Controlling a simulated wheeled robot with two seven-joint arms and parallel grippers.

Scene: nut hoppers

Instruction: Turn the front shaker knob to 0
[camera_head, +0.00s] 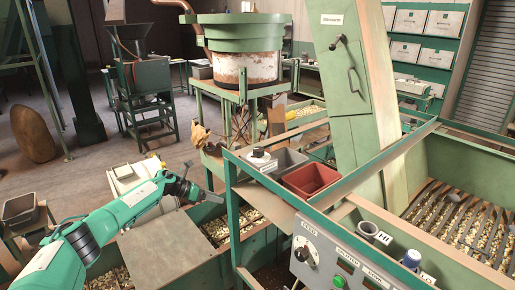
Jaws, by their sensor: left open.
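A grey control panel (326,272) is at the bottom, right of centre, on the front of the green shaker frame. A round knob (303,254) with a dark and pale face is on its left part, under a label that seems to read FEED. I cannot read the knob's setting. A green button (339,281) is to its right, and the panel's lower part is cut off by the picture edge. My left gripper (214,196) is left of the panel and higher in the picture, open and empty, pointing right and touching no knob. My right gripper is not in view.
A red-brown bin (310,179) and a grey bin (283,162) stand on the frame's shelf. A green post (232,214) stands between my left gripper and the panel.

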